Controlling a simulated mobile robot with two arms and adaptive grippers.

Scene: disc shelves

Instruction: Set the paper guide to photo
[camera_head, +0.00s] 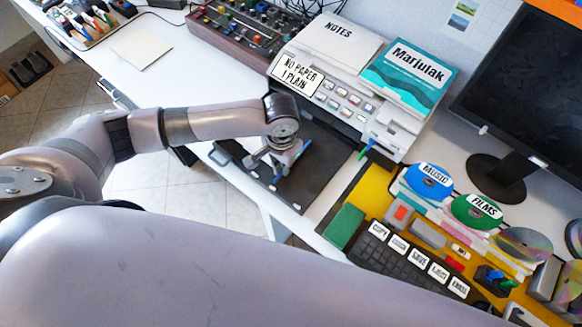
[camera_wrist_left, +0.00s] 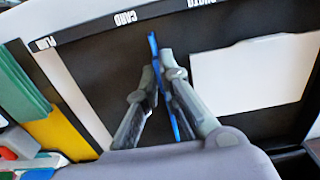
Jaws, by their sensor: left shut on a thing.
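The paper guide (camera_wrist_left: 153,45) is a thin blue upright strip in the printer's black paper tray (camera_wrist_left: 95,70). In the left wrist view its far end lies between the white labels CARD (camera_wrist_left: 124,18) and PHOTO (camera_wrist_left: 203,3), which is cut off by the top edge. My left gripper (camera_wrist_left: 158,72) is shut on the guide, one finger on each side. In the head view, my left gripper (camera_head: 280,158) reaches down into the tray (camera_head: 322,160), and a bit of blue shows below it. My right gripper is out of view.
White paper (camera_wrist_left: 250,72) lies in the tray right of the guide. The printer (camera_head: 335,92) stands behind the tray. A green block (camera_head: 344,223), a keypad (camera_head: 385,255) and labelled discs (camera_head: 428,182) stand to the right.

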